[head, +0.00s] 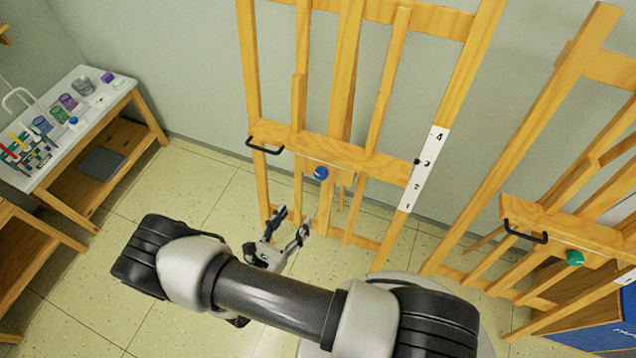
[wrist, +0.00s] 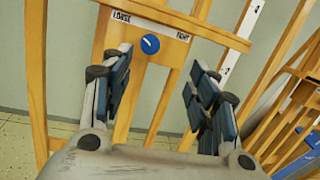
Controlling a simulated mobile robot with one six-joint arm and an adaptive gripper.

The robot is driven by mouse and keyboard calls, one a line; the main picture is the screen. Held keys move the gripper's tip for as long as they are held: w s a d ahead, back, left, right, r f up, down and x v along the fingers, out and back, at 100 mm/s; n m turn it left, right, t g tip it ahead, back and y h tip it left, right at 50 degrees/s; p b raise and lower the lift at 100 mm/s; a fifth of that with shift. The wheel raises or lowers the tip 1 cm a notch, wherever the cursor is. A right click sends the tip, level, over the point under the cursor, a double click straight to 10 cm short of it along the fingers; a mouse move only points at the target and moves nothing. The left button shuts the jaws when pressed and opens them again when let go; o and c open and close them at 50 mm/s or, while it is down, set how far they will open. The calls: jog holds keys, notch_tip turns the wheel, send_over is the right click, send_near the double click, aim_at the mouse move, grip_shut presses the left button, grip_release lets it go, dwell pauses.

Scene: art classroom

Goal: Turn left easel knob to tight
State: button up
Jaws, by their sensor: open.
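The left easel (head: 355,154) is a wooden frame with a blue knob (head: 320,173) on its crossbar. In the wrist view the blue knob (wrist: 150,44) sits on a small wooden plate, with a LOOSE label (wrist: 122,17) to its left and a TIGHT label (wrist: 183,37) to its right. A pale mark shows on the knob's face; its exact direction is too small to tell. My gripper (head: 292,222) is open and empty, below and in front of the knob. In the wrist view its fingers (wrist: 160,65) stand apart, with the knob beyond them, untouched.
A black handle (head: 265,147) is on the left easel's crossbar. A second easel (head: 560,225) with a green knob (head: 574,258) stands at the right. A side table (head: 118,97) with art supplies is at the left. Tiled floor is clear between.

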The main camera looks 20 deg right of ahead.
notch_tip(320, 180, down, 2)
jog(key=s+n+t+y, duration=0.1)
jog(key=n, duration=0.1)
jog(key=b, duration=0.1)
send_near(319, 176)
jog(key=x, duration=0.8)
jog(key=shift+w+d, duration=0.2)
jog(key=shift+d, duration=0.15)
jog(key=c, duration=1.1)
jog(key=shift+o, duration=0.2)
